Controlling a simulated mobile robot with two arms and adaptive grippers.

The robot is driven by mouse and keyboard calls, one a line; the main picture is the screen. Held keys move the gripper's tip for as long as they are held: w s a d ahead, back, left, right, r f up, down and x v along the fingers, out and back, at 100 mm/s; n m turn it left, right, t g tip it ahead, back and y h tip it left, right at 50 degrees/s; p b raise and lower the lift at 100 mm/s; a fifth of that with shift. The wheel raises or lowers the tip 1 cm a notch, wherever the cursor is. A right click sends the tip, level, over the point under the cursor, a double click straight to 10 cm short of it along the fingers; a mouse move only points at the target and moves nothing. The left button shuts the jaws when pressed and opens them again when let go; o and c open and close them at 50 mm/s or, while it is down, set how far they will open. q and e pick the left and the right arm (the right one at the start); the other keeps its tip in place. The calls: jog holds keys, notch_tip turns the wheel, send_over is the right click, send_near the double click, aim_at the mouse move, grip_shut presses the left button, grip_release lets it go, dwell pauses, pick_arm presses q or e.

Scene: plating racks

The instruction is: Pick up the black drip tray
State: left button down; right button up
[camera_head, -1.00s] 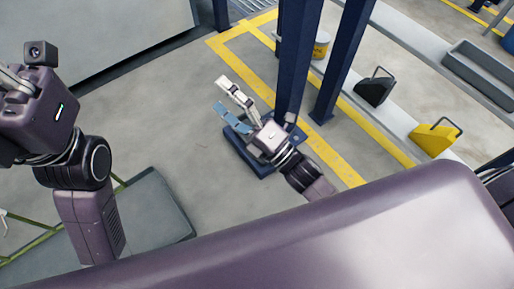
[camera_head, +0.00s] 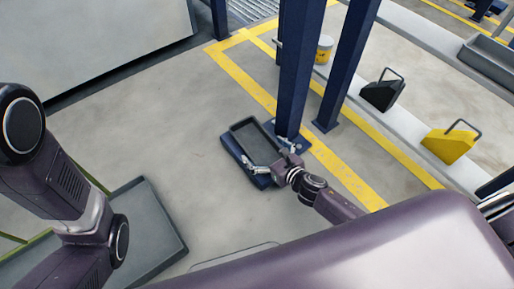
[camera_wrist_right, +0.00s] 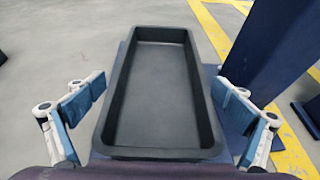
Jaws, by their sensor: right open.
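The black drip tray (camera_head: 257,141) is a long, shallow, empty rectangular tray. It lies on a dark blue base (camera_head: 234,158) on the floor, beside the foot of a blue post. My right gripper (camera_head: 273,156) is open at the tray's near end. In the right wrist view the tray (camera_wrist_right: 160,82) runs away from me down the middle. The blue-padded fingers of my right gripper (camera_wrist_right: 163,103) stand apart on either side of its near part, with visible gaps to its walls. My left arm shows at the left of the head view, but its gripper is out of sight.
A blue post (camera_head: 294,75) stands close to the tray's right side, with a second post (camera_head: 347,65) behind. A black handled block (camera_head: 382,93) and a yellow one (camera_head: 449,146) stand farther right. A grey platform (camera_head: 152,225) lies lower left. Floor left of the tray is clear.

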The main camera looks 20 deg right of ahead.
aim_at(251, 139)
jog(key=b+x, duration=0.2)
jog(key=x, duration=0.1)
jog(key=shift+w+a+f, duration=0.1)
jog(key=shift+w+a, duration=0.05)
jog(key=shift+w, duration=0.25)
jog(key=shift+c, duration=0.5)
jog(key=c, duration=1.2)
jog(key=shift+c, duration=0.2)
